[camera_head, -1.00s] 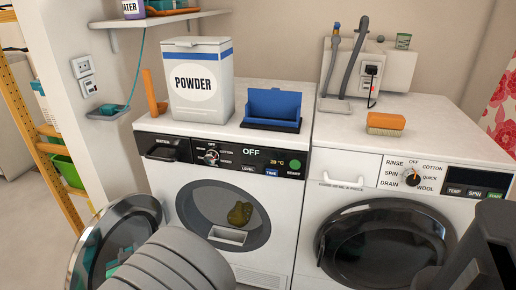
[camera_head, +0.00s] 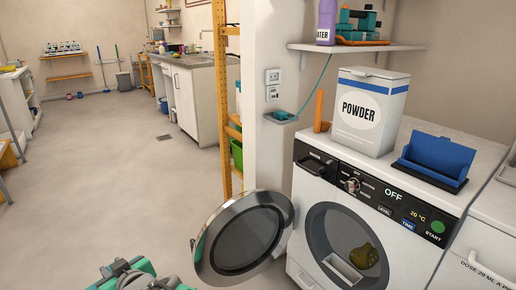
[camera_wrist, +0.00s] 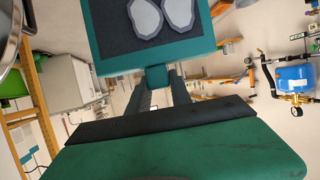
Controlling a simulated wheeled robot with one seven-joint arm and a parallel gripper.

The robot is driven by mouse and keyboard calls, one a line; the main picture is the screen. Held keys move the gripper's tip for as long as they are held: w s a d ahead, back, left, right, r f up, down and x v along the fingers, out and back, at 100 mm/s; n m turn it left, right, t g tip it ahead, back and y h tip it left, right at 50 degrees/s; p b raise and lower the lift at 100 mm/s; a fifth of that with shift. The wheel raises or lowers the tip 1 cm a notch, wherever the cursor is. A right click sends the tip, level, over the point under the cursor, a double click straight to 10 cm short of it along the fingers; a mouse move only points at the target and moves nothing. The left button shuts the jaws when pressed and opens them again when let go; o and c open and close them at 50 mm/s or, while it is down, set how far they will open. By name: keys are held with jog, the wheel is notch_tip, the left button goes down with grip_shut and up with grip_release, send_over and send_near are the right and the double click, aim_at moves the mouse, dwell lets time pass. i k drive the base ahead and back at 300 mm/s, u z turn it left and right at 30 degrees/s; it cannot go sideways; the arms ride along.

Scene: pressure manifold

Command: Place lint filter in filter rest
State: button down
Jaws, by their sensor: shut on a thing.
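The lint filter (camera_wrist: 152,42) is a teal frame with a dark panel and two pale grey patches, at the top of the wrist view. My gripper (camera_wrist: 158,84) is shut on its narrow teal tab and holds it clear of any surface. The filter's far end is cut off by the picture edge. A blue holder on a black base (camera_head: 436,158), which looks like the filter rest, stands on the washing machine, right of the powder box. In the head view, only teal and grey parts of my arm show at the bottom edge; the filter cannot be made out there.
The washing machine (camera_head: 312,228) has its round door (camera_head: 243,238) swung open to the left. The white powder box (camera_head: 371,112) and an orange object (camera_head: 320,112) stand on top. A shelf (camera_head: 355,46) hangs above. Open floor (camera_head: 110,170) lies left.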

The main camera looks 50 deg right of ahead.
aim_at(430, 171)
jog(key=k, duration=0.6)
jog(key=z, duration=0.8)
jog(key=i, duration=0.5)
